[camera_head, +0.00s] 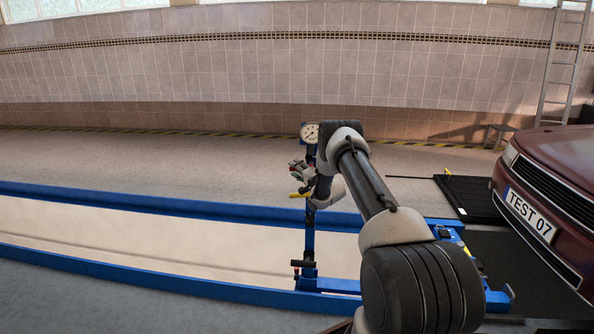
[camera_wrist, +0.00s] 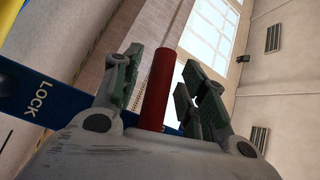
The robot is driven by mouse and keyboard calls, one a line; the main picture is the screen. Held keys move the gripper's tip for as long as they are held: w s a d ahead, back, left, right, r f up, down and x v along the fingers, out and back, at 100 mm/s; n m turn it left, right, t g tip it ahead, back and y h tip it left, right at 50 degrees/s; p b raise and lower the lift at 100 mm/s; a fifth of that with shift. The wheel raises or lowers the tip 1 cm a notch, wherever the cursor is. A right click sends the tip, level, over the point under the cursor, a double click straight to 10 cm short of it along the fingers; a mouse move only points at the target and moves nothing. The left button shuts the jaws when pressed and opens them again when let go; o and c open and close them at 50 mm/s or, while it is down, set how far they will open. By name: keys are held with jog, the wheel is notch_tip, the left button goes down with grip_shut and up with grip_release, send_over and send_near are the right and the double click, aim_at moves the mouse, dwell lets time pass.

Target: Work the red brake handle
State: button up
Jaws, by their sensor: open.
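The red brake handle (camera_wrist: 158,88) is a plain red rod in the wrist view. It stands between the two fingers of my gripper (camera_wrist: 166,68), with a visible gap on the right side; contact on the left side is hard to tell. The fingers are apart and not closed on it. A blue plate (camera_wrist: 62,108) marked LOCK lies behind the left finger. In the head view my gripper (camera_head: 299,172) is beside the blue post (camera_head: 309,230), below the round gauge (camera_head: 310,132). The red handle is too small or hidden to make out there.
A yellow grip (camera_head: 300,195) sticks out left just below my gripper. A black grip (camera_head: 302,263) is lower on the post. Blue rails (camera_head: 150,203) border the pit. A dark red car (camera_head: 555,165) stands at right, with a ladder (camera_head: 563,70) behind. The floor at back left is clear.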

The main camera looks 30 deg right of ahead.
jog(key=shift+w, duration=0.1)
grip_shut()
